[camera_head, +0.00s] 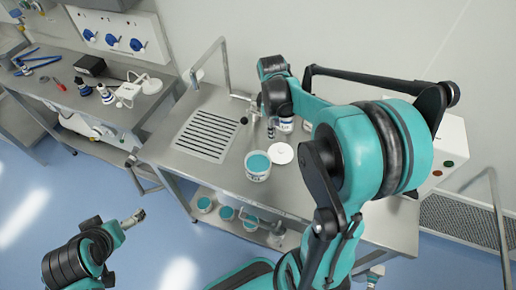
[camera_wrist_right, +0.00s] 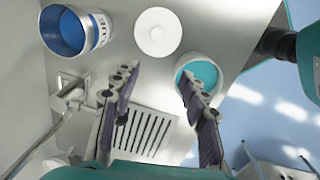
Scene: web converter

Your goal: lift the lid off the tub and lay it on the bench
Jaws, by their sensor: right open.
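The tub (camera_head: 258,172) stands upright and open on the steel bench (camera_head: 205,168), with teal contents showing. It also shows in the right wrist view (camera_wrist_right: 203,72). The round white lid (camera_head: 281,153) lies flat on the bench beside the tub, its small knob upward in the right wrist view (camera_wrist_right: 158,33). My right gripper (camera_wrist_right: 156,76) is open and empty above the bench, its fingers spread with bare bench between them. The lid is clear of both fingers. My left gripper (camera_head: 135,218) is low at the left, away from the bench; its jaws are too small to read.
A labelled can (camera_wrist_right: 77,30) with a blue inside stands near the lid. A drain grate (camera_head: 206,135) and a tall bent tap (camera_head: 222,62) are left of the tub. Several teal-topped tubs (camera_head: 226,213) sit on the lower shelf. A side bench (camera_head: 60,75) carries tools and bottles.

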